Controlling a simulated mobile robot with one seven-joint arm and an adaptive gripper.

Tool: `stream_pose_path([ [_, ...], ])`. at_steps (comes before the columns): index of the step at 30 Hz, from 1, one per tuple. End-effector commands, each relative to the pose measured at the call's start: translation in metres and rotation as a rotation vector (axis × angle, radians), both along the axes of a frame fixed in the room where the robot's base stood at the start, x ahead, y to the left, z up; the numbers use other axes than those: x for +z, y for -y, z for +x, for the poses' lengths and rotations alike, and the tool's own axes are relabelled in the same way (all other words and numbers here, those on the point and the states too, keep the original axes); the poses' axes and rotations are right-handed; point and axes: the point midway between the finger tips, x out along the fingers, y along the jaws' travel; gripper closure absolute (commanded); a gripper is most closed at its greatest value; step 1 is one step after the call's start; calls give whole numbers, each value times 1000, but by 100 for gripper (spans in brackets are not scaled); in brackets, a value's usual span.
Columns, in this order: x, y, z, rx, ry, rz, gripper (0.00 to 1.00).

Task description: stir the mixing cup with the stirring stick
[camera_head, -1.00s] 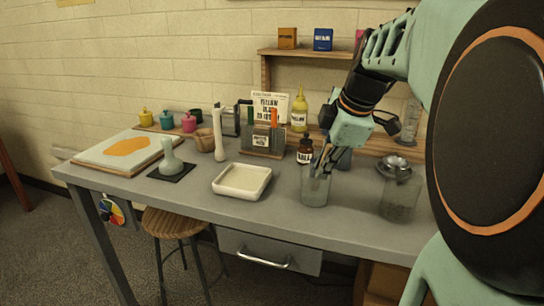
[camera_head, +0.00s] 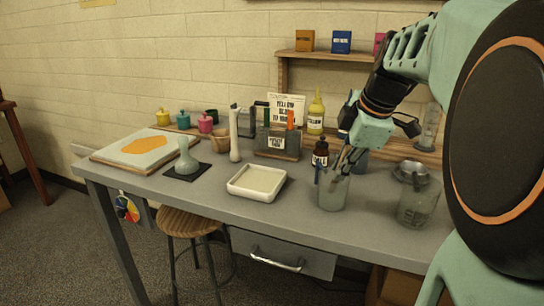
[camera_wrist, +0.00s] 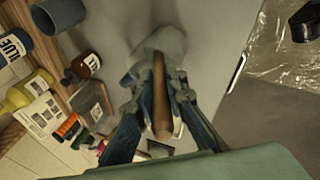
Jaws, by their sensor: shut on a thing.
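A clear grey cup (camera_head: 332,194) stands upright near the front edge of the table, right of the white tray. In the wrist view, a translucent grey cup (camera_wrist: 170,40) lies beyond my fingers. My gripper (camera_head: 333,170) is at this cup's mouth, pointing down; its fingertips look level with the rim. In the wrist view, my gripper (camera_wrist: 158,108) is shut on the brown wooden stirring stick (camera_wrist: 160,90), which runs between the fingers toward the cup. The stick's lower end is not clear, and in the head view the fingers hide the stick.
A second clear cup (camera_head: 418,205) stands to the right, with a metal bowl (camera_head: 410,172) behind it. A white tray (camera_head: 235,192) lies left of my gripper. A dark bottle (camera_head: 320,154) stands close behind. Bare table shows between tray and cup.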

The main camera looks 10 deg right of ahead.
Motion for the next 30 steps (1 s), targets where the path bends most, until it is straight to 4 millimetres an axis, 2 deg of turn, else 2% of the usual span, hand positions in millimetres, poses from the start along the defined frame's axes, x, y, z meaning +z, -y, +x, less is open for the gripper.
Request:
stream_pose_path([
  [10,5,0,0,0,1,0,100],
  [30,59,0,0,0,2,0,100],
])
